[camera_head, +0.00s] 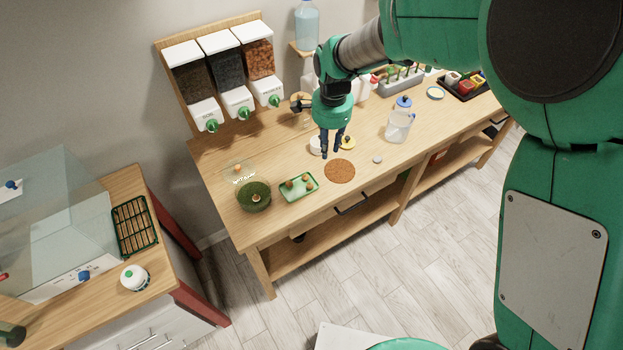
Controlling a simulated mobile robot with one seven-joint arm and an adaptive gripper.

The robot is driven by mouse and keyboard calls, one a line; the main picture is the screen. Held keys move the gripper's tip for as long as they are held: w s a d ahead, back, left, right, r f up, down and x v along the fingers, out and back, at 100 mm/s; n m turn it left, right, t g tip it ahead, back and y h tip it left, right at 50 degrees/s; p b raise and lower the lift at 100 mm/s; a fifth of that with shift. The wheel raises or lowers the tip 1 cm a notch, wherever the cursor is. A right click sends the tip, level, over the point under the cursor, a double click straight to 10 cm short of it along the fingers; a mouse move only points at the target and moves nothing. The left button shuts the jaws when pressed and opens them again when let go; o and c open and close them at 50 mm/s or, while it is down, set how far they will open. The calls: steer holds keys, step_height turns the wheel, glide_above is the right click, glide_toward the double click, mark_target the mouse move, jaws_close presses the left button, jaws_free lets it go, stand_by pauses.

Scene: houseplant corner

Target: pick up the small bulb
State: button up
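A light green tray (285,198) on the wooden bench holds several small brown round bulbs (307,179). A dark green bowl (241,203) left of the tray has a small pale-brown round thing (256,198) in it. Another small brown thing (238,167) sits behind the bowl. At this size I cannot tell which one is the small bulb. My gripper (331,155) points down above the bench, right of and behind the tray. Its two dark fingers are apart, with nothing seen between them. It partly hides a white round thing behind it.
A round brown mat (340,171) lies just in front of my gripper. A yellow item (347,143), a small whitish disc (377,159) and a clear jug (398,127) are to the right. Dispensers (239,101) hang behind. Bare bench lies along the front edge.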

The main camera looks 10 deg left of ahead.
steer(key=a+f+m, duration=0.1)
steer(key=a+f, duration=0.4)
steer(key=f, duration=0.2)
steer(key=shift+a+g, duration=0.3)
steer(key=shift+a, duration=0.1)
steer(key=shift+w+f, duration=0.1)
glide_above(310, 184)
steer(key=shift+a+f+b, duration=0.15)
steer(key=shift+f+b, duration=0.25)
steer(key=shift+f, duration=3.85)
steer(key=shift+f+b, duration=0.4)
steer(key=shift+f, duration=1.95)
steer(key=shift+d+f, duration=0.25)
steer(key=shift+f, duration=0.05)
steer(key=shift+a+f, duration=0.1)
steer(key=shift+f, duration=0.05)
